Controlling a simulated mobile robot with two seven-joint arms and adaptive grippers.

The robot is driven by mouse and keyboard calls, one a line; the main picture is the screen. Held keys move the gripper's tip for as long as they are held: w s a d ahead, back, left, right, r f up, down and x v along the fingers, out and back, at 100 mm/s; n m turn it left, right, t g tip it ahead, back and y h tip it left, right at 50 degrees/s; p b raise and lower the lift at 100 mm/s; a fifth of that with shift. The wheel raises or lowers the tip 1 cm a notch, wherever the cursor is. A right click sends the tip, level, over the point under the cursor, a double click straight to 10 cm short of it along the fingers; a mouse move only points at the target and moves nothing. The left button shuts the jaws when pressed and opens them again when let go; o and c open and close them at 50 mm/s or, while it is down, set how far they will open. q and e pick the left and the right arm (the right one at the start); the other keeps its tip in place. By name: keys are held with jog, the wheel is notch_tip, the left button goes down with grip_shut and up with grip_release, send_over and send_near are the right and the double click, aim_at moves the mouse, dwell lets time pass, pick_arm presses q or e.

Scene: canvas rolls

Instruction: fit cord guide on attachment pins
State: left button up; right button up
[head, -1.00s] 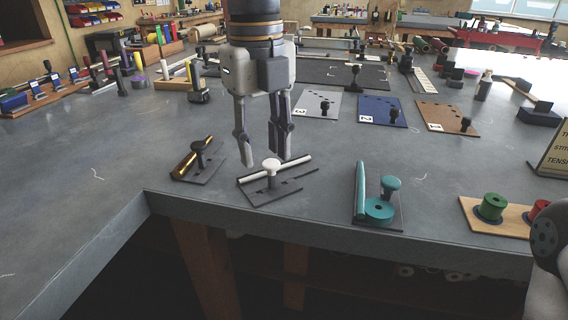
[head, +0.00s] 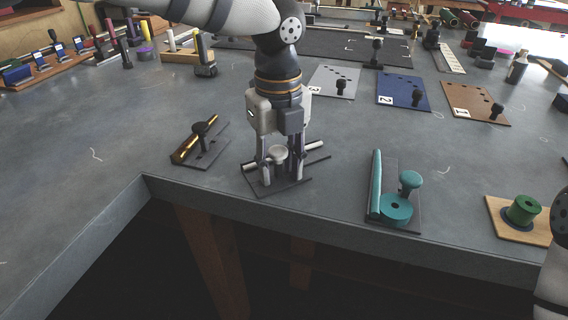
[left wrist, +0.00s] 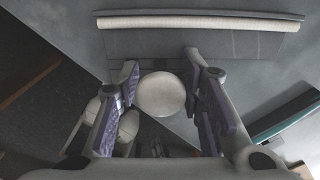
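A white round-topped knob (head: 278,153) stands upright on a dark plate (head: 292,186) beside a white roll. My left gripper (head: 267,178) is lowered over this plate, with its fingers on either side of the knob. In the left wrist view the knob's pale round top (left wrist: 161,94) sits between the fingertips, with narrow gaps at both sides, so the gripper looks open. The white roll (left wrist: 200,22) lies across the top of that view. I cannot tell which part is the cord guide, and no attachment pins are clear. My right gripper is out of view.
A plate with a brass roll and black knob (head: 204,128) lies to the left. A teal roll (head: 376,185) with a teal knob and disc lies to the right, then a green spool (head: 523,210) on wood. Numbered boards, including blue (head: 405,90), lie behind. The table's front edge is close.

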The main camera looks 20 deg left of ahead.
pick_arm(q)
grip_shut()
jog(key=shift+r, duration=0.1)
jog(key=shift+r, duration=0.1)
